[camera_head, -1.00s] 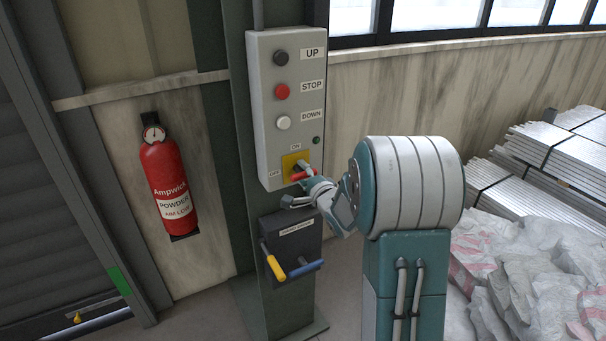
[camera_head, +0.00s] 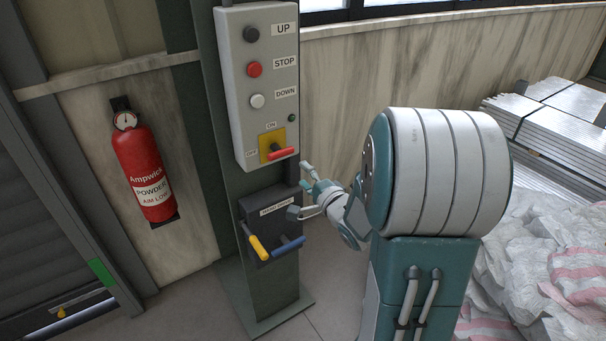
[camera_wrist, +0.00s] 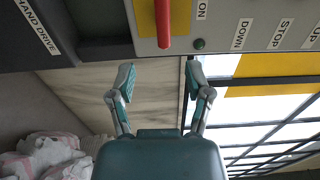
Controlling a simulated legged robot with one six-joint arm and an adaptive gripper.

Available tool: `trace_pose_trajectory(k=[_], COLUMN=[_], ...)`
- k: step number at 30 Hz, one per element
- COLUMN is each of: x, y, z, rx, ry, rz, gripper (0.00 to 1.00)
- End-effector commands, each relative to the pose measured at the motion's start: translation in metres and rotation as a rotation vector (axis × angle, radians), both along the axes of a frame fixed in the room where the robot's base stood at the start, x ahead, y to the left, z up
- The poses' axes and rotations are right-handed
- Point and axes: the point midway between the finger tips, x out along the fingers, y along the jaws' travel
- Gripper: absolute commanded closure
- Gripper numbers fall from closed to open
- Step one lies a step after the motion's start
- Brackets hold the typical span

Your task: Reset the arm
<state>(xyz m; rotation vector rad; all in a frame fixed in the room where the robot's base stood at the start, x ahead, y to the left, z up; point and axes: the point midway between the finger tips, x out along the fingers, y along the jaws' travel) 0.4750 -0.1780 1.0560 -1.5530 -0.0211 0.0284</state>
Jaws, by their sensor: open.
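My gripper (camera_head: 302,191) is open and empty, just right of the control post and below the grey control box (camera_head: 236,105). It is apart from the red switch handle (camera_head: 281,154), which sits on a yellow plate (camera_head: 266,139) marked ON and OFF. In the wrist view the two fingers (camera_wrist: 159,73) are spread with nothing between them. The red handle (camera_wrist: 163,22) there lies beyond the fingertips. My arm stands at the right in the head view and hides part of the wall.
A HAND DRIVE box (camera_head: 270,222) with yellow (camera_head: 258,246) and blue (camera_head: 288,246) handles is close to my gripper's left. A fire extinguisher (camera_head: 145,172) hangs on the left wall. White sacks (camera_head: 540,265) and metal stacks (camera_head: 550,110) lie at the right.

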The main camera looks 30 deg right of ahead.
Motion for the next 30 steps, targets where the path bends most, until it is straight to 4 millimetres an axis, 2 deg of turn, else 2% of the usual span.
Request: trace_pose_trajectory(k=[10,14,17,23,30], x=[0.001,0.003,0.001,-0.018,-0.063], y=[0.001,0.009,0.017,0.038,0.074], z=[0.002,0.011,0.021,0.037,0.049], rx=[-0.021,-0.167,-0.342,-0.653,-0.956], ry=[0.008,0.070,0.162,0.362,0.600], rz=[-0.005,-0.039,-0.073,-0.087,0.033], gripper=[0.35,0.35,0.35,0.35,0.35])
